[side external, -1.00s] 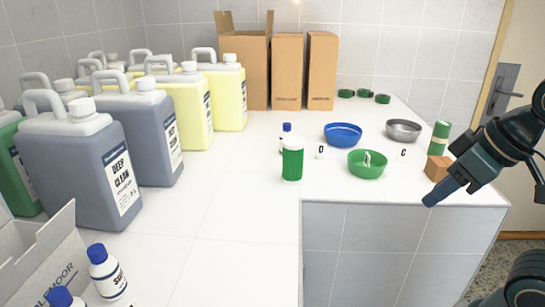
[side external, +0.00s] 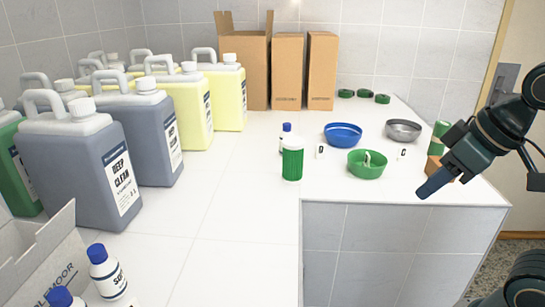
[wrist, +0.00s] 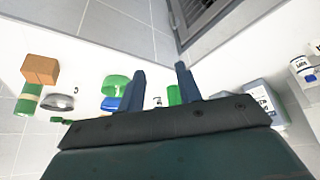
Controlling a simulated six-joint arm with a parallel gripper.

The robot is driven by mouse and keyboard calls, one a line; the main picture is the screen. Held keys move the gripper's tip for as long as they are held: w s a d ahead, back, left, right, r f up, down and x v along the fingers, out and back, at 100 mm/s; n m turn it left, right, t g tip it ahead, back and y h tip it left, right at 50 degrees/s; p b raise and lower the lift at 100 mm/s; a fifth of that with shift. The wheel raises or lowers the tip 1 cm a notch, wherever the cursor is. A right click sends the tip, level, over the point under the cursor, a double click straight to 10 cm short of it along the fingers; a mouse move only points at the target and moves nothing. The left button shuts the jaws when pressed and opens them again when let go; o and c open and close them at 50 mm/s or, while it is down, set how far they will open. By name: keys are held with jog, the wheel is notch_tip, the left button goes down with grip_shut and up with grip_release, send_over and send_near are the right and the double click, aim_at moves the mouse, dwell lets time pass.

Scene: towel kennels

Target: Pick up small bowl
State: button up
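Three bowls stand on the white counter: a blue bowl (side external: 343,141), a green bowl (side external: 367,171) with a small pale piece standing up in it, and a grey metal bowl (side external: 403,134). My gripper (side external: 430,187) is in the air by the counter's front edge, right of and nearer than the green bowl. In the wrist view my gripper (wrist: 162,80) has its fingers apart with nothing held. The green bowl (wrist: 122,81), part of the blue bowl (wrist: 110,103) and the metal bowl (wrist: 57,102) show left of the fingers.
A brown block (side external: 433,170) and a green roll (side external: 441,130) stand behind my gripper, partly covered by it. A green-wrapped container (side external: 292,160) stands left of the bowls. Letter cards lie near the bowls. Large jugs (side external: 90,160) and cardboard boxes (side external: 287,72) fill the left and back.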

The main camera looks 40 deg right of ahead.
jog(key=w+d+r+n+y, duration=0.15)
jog(key=w+r, duration=0.35)
jog(key=w, duration=0.6)
jog(key=n+g+y, duration=0.1)
jog(key=n+g, duration=0.1)
jog(key=n, duration=0.6)
send_over(343, 142)
jog(key=s+d, duration=0.3)
notch_tip(343, 142, down, 9)
jog(key=shift+w, duration=0.15)
jog(key=shift+a+f, duration=0.1)
jog(key=shift+x, duration=1.2)
jog(key=shift+w+a+f+y, duration=0.1)
jog(key=shift+y, duration=0.15)
jog(key=shift+x, duration=2.35)
